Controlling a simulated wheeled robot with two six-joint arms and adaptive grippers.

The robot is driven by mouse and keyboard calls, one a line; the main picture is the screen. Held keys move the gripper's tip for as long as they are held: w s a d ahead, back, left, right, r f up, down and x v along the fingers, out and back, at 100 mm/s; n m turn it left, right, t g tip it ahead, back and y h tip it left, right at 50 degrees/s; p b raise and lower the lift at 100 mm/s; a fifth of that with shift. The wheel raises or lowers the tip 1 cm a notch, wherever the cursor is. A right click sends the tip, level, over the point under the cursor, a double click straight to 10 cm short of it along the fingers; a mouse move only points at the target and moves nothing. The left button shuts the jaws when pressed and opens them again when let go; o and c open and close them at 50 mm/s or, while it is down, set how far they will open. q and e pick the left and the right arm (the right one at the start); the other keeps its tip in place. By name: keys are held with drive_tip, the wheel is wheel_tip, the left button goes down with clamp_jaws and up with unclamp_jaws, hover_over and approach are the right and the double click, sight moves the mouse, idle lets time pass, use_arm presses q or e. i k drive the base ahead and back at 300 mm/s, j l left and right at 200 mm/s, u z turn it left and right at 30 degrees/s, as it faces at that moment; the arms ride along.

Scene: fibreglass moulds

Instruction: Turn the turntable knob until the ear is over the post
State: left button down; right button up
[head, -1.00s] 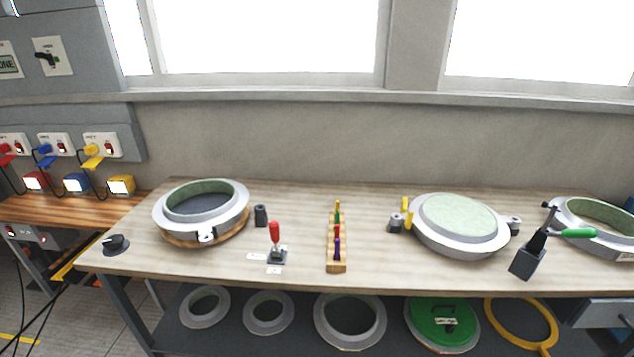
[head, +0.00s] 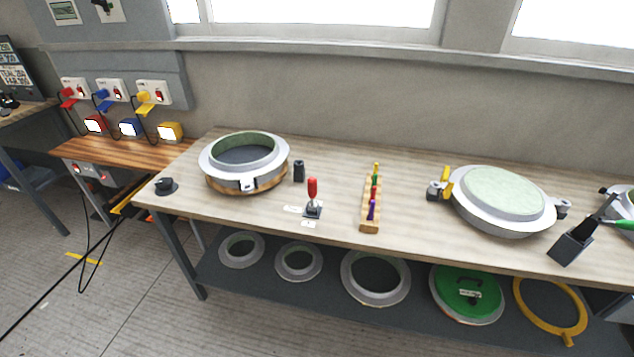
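The black turntable knob (head: 165,186) sits at the left front corner of the bench. To its right, a round grey mould ring with a green inner wall (head: 243,161) rests on a wooden turntable (head: 222,186). The ring's pale ear (head: 248,184) faces the front of the bench, slightly right of the ring's middle. A short dark post (head: 299,171) stands just right of the ring. The ear is apart from the post. Neither of my grippers shows in the head view.
A red-handled lever (head: 312,195) and a wooden rack of coloured tools (head: 370,205) stand right of the post. A second mould with a pale green top (head: 502,191) and a dark holder (head: 570,247) are farther right. Rings lie on the lower shelf (head: 330,297).

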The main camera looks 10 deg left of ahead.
sight(164, 184)
drive_tip(key=u, duration=1.4)
drive_tip(key=i, duration=0.15)
drive_tip(key=j+u, duration=0.05)
